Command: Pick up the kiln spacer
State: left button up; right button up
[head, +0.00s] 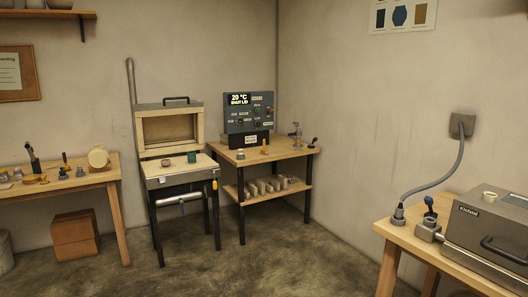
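No thing in the head view is clearly marked as the kiln spacer, and I cannot tell which one it is. A small cream ring-like piece (489,197) sits on top of the grey metal box (478,228) at the right. Several pale blocks (262,187) stand in a row on the lower shelf of the middle table. Neither of my grippers is in view.
The middle wooden table (284,152) carries a control panel (249,112) reading 20 °C. A left bench (60,183) holds small tools and a round cream piece (98,157). Brown boxes (75,235) stand under it. A grey hose (439,183) runs at the right. The floor between is clear.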

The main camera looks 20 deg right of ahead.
aim_at(263, 151)
jog(key=i+l+z, duration=0.35)
jog(key=i, duration=0.2)
jog(key=i+l+z, duration=0.2)
jog(key=i, duration=0.45)
jog(key=i+l+z, duration=0.25)
jog(key=i, duration=0.4)
jog(key=i+j+u, duration=0.1)
jog(key=i+u, duration=0.2)
jog(key=i, duration=0.35)
jog(key=i+l+u, duration=0.1)
jog(key=i+u, duration=0.2)
jog(key=i, duration=0.4)
jog(key=i+z, duration=0.25)
jog(key=i, duration=0.3)
jog(key=i+z, duration=0.25)
jog(key=i, duration=0.35)
jog(key=i+l+u, duration=0.3)
jog(key=i+l, duration=0.55)
jog(key=i+l+u, duration=0.2)
jog(key=l, duration=0.2)
jog(key=i+l+u, duration=0.2)
jog(key=l, duration=0.25)
jog(key=l+u, duration=0.2)
jog(key=l, duration=0.25)
jog(key=i+l+u, duration=0.2)
jog(key=l, duration=0.3)
jog(key=k+j, duration=0.05)
